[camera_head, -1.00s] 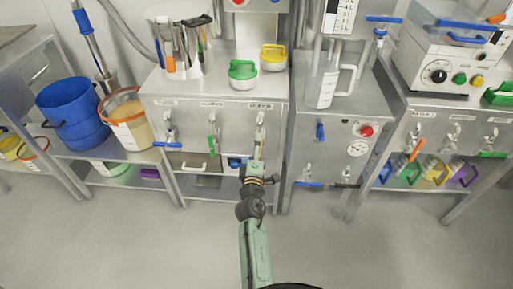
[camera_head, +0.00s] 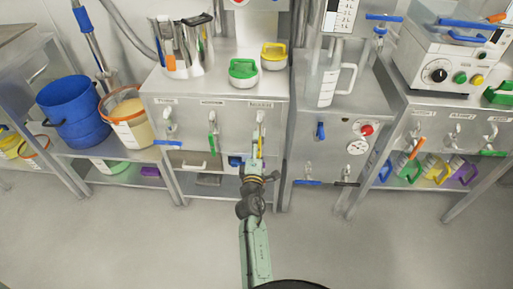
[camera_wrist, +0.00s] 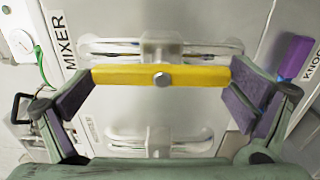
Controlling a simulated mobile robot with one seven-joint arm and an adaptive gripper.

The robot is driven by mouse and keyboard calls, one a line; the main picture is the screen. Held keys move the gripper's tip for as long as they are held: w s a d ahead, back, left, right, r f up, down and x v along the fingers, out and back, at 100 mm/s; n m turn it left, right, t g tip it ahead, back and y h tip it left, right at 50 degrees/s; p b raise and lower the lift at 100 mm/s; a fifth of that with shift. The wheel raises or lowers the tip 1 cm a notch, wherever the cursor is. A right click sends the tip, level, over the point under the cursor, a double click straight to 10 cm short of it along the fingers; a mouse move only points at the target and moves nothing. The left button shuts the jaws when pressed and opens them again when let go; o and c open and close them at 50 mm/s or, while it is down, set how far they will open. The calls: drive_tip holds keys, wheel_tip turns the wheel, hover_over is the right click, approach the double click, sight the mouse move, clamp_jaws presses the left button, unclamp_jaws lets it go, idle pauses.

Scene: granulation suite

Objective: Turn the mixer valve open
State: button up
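The mixer valve (camera_wrist: 160,76) has a yellow bar handle with a round bolt at its middle. In the head view the handle (camera_head: 260,141) hangs vertical on the front of the middle steel cabinet, below a label. My gripper (camera_wrist: 163,90) has its fingers spread wide, one at each end of the yellow bar. Whether the pads touch the bar ends cannot be told. In the head view my gripper (camera_head: 259,160) hides the lower handle. The MIXER label (camera_wrist: 59,40) shows beside the valve in the wrist view.
A green-handled valve (camera_head: 212,144) and a blue-handled valve (camera_head: 168,141) are to the left on the same cabinet. A blue block (camera_head: 235,161) sits just left of my gripper. A purple item (camera_wrist: 295,55) is near the right finger in the wrist view. The floor in front is clear.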

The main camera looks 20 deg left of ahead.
drive_tip(key=v, duration=0.7)
drive_tip(key=shift+s, duration=0.3)
drive_tip(key=shift+r, duration=0.1)
idle(0.3)
